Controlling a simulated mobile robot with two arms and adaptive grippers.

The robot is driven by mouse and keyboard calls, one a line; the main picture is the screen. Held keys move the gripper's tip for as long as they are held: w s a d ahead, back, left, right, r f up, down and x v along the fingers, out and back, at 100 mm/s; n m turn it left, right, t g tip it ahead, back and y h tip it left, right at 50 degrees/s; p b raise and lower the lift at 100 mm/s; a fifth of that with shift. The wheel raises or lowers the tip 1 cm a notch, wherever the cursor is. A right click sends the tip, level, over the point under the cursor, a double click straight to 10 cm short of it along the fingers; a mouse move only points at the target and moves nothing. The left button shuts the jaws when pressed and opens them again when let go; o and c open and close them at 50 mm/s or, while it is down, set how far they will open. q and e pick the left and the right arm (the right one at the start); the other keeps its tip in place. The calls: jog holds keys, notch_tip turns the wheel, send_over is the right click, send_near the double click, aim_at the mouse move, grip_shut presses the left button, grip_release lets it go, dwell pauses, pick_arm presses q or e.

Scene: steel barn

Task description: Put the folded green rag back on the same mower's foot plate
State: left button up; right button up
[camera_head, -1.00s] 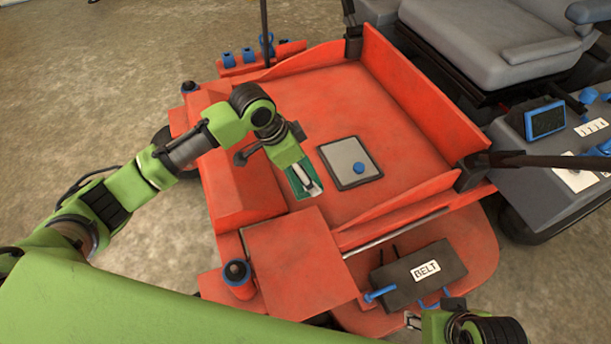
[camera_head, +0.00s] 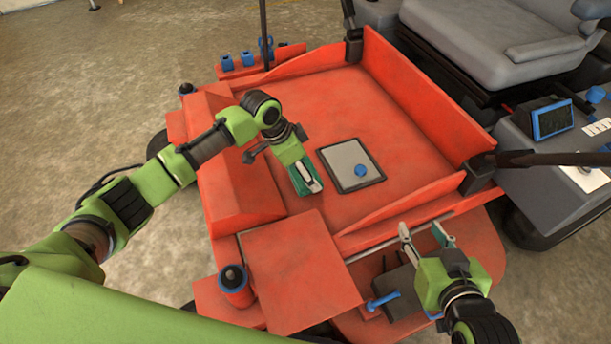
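The mower's red foot plate (camera_head: 378,118) fills the middle of the head view. My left gripper (camera_head: 308,184) points down over its front left part, beside a grey pad.
A grey pad with a blue knob (camera_head: 352,165) lies on the plate. Red side walls border it. A dark box (camera_head: 398,290) is partly hidden under my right gripper. The seat (camera_head: 490,40) and a console screen (camera_head: 552,119) stand at the right.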

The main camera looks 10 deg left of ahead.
pick_arm(q)
notch_tip(320, 180, down, 2)
jog(key=shift+f+b, duration=0.1)
jog(key=shift+b, duration=0.3)
jog(key=shift+f, duration=0.1)
pick_arm(e)
notch_tip(320, 180, up, 6)
jog(key=w+a+t+y, duration=0.1)
jog(key=w+t, duration=0.2)
jog(key=shift+a+f, duration=0.2)
jog(key=shift+a, duration=0.1)
pick_arm(q)
jog(key=shift+f, duration=0.15)
jog(key=o, duration=1.1)
jog(key=shift+c, duration=0.2)
pick_arm(e)
jog(key=shift+f, duration=0.1)
